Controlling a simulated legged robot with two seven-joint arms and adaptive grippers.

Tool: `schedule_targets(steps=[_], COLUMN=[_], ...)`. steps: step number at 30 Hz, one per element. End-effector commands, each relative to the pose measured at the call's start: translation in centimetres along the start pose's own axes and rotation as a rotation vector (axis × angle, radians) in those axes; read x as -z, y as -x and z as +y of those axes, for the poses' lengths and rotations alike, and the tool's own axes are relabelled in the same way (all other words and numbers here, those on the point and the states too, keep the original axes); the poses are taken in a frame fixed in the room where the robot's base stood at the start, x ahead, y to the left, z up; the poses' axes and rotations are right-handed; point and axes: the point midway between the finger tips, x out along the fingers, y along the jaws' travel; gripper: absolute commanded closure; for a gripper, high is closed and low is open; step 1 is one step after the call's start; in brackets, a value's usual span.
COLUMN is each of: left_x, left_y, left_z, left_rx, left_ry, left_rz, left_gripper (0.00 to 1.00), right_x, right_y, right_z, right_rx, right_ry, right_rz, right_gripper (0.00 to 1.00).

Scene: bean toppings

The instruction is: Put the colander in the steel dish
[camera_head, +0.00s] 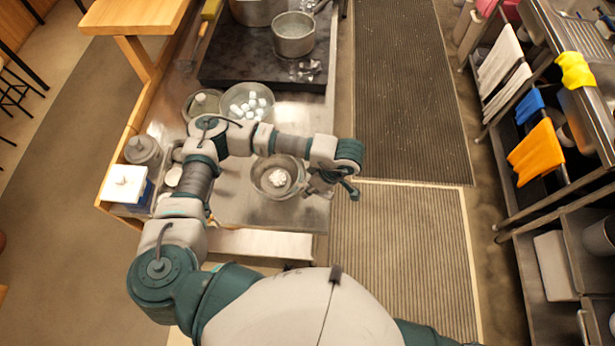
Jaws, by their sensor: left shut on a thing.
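A round grey metal bowl (262,186) with white pieces in its middle sits on the steel counter, near its right edge. It looks like the colander, but holes are too small to make out. My left gripper (332,190) is at the bowl's right rim, shut on what looks like its edge or handle; the fingers hide the contact. A wider steel dish (271,98) with several white cubes stands farther back, beside a smaller round dish (187,112). I cannot tell for sure which is the task's steel dish. My right gripper is out of view.
A dark stove top (230,72) with pots (293,36) is at the back. A lidded grey pot (143,151) and a white box (124,184) stand at the left. My left forearm spans the counter between the bowls. Floor mats lie right of the counter.

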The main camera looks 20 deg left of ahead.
Motion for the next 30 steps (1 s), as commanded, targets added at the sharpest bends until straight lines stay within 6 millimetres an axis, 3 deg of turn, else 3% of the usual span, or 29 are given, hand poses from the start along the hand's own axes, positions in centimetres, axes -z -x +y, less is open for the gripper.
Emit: schedule_targets(steps=[3, 7, 11, 18, 26, 27, 30], left_x=[1.1, 1.7, 1.7, 0.6, 0.5, 0.5, 0.5], left_y=[-0.2, -0.4, -0.9, -3.6, -3.8, -3.9, -3.8], left_z=[2.3, 3.7, 4.1, 4.6, 4.7, 4.7, 4.7], left_rx=[0.003, 0.002, 0.002, 0.002, 0.001, 0.001, 0.001], left_ry=[0.004, 0.001, -0.002, -0.001, -0.001, -0.001, -0.001], left_rz=[-0.001, 0.000, 0.001, 0.001, 0.001, 0.001, 0.001], left_gripper=[1.00, 1.00, 1.00, 1.00, 1.00, 0.76, 0.53], right_x=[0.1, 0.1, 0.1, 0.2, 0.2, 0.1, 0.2], right_y=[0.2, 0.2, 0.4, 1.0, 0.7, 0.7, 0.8], right_z=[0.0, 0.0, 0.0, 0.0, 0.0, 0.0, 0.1], right_rx=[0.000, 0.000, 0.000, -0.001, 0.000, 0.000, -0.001], right_ry=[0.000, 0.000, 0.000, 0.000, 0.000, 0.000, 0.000], right_rz=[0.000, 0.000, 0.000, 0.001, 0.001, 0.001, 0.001], right_gripper=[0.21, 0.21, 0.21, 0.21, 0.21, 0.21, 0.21])
